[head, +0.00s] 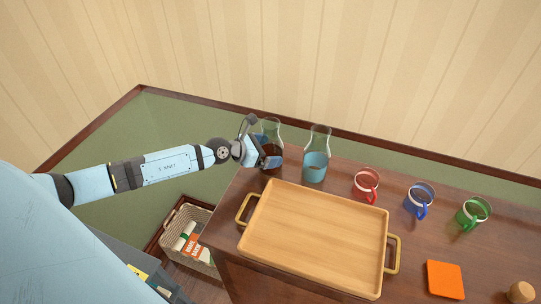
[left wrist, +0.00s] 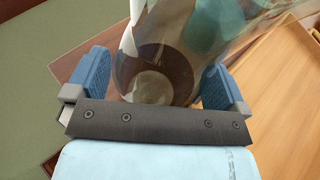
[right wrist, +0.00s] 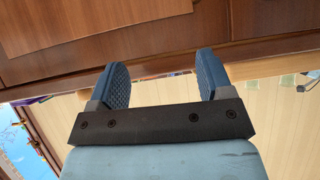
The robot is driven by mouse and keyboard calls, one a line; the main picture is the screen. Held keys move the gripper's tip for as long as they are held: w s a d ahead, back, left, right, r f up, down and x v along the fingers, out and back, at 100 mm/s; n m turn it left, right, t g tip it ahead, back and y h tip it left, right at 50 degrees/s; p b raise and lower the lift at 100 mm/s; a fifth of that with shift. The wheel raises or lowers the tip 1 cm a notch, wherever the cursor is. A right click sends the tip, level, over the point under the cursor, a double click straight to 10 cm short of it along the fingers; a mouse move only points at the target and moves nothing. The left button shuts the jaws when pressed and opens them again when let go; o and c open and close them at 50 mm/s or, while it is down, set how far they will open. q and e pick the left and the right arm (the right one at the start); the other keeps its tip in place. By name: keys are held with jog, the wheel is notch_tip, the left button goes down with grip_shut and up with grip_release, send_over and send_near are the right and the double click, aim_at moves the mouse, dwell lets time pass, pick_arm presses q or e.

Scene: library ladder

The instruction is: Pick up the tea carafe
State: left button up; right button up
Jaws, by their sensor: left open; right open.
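A clear glass carafe with dark brown contents (head: 272,128), which looks like the tea carafe, stands at the back left of the wooden table. My left gripper (head: 262,147) is open around it, one finger on each side. In the left wrist view this carafe (left wrist: 152,72) lies between the blue finger pads; I cannot tell whether they touch it. A second glass carafe with a teal lower part (head: 316,165) stands just to its right. My right gripper (right wrist: 160,82) is open and empty in the right wrist view, below a wooden furniture front; it is out of the head view.
A wooden tray (head: 315,235) with brass handles lies in front of the carafes. Red (head: 366,183), blue (head: 418,200) and green (head: 472,211) mugs stand to the right. An orange square (head: 445,279) lies at the front right. A basket (head: 186,228) stands on the left.

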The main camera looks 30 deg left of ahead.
aim_at(268, 134)
pick_arm(q)
jog(key=c, duration=1.3)
jog(key=shift+r, duration=0.1)
jog(key=shift+c, duration=0.3)
jog(key=shift+r, duration=0.15)
jog(key=shift+r, duration=0.2)
notch_tip(268, 134, up, 6)
jog(key=p, duration=0.2)
jog(key=shift+f+p, duration=0.1)
jog(key=shift+p, duration=0.25)
notch_tip(268, 134, up, 14)
jog(key=shift+f, duration=0.25)
